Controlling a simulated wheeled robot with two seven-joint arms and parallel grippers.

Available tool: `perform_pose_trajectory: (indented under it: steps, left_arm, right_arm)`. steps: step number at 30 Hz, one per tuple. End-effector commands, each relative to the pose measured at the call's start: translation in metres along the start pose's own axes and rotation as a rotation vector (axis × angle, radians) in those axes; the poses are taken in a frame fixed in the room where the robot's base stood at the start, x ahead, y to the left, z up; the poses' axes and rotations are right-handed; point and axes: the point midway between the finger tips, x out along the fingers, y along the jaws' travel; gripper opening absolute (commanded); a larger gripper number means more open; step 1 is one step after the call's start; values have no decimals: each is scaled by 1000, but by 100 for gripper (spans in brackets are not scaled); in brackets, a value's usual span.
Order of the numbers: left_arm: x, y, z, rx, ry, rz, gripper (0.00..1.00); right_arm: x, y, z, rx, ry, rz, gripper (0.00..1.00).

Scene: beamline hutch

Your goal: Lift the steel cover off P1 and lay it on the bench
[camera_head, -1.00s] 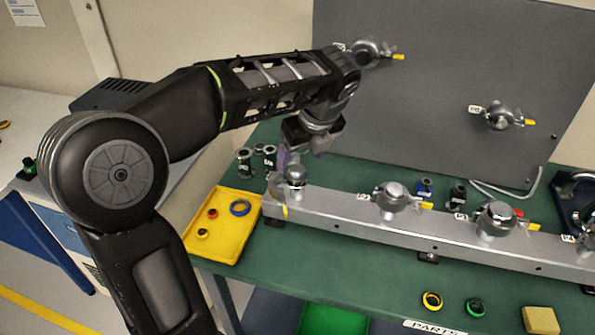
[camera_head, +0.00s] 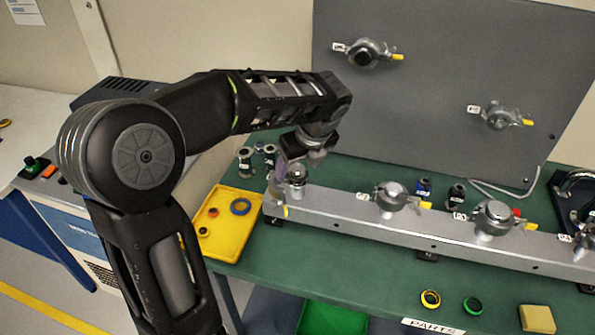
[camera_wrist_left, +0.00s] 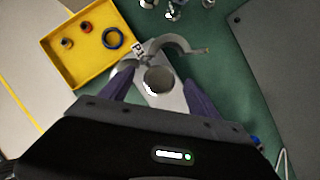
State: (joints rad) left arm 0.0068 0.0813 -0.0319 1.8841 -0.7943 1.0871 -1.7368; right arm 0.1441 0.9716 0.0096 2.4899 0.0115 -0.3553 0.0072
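A curved grey clamp (camera_wrist_left: 172,42) stands spread open beside the port. My left gripper (camera_wrist_left: 158,92) is open, with its purple-grey fingers on either side of the cover and gaps showing. In the head view my left gripper (camera_head: 292,170) is low over P1 and partly hides it. My right gripper is not in view. The green bench (camera_head: 350,285) lies under the rail.
A yellow tray (camera_head: 228,245) with several rings stands left of the rail. Clamped ports (camera_head: 391,197) (camera_head: 493,218) stand further right on the rail. Small dark fittings (camera_head: 246,160) stand behind P1. Rings (camera_head: 431,298) and a yellow block (camera_head: 537,318) lie at the bench front.

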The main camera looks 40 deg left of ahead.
Motion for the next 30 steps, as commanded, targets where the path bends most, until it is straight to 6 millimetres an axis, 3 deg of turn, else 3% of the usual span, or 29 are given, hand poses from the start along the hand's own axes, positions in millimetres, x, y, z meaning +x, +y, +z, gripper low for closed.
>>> perform_pose_trajectory:
  steps: [24, 30]
  left_arm:
    - [0, 0, 0, 0, 0, 0, 4]
    - [0, 0, 0, 0, 0, 0, 4]
  right_arm:
    - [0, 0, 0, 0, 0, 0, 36]
    - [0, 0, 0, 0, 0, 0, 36]
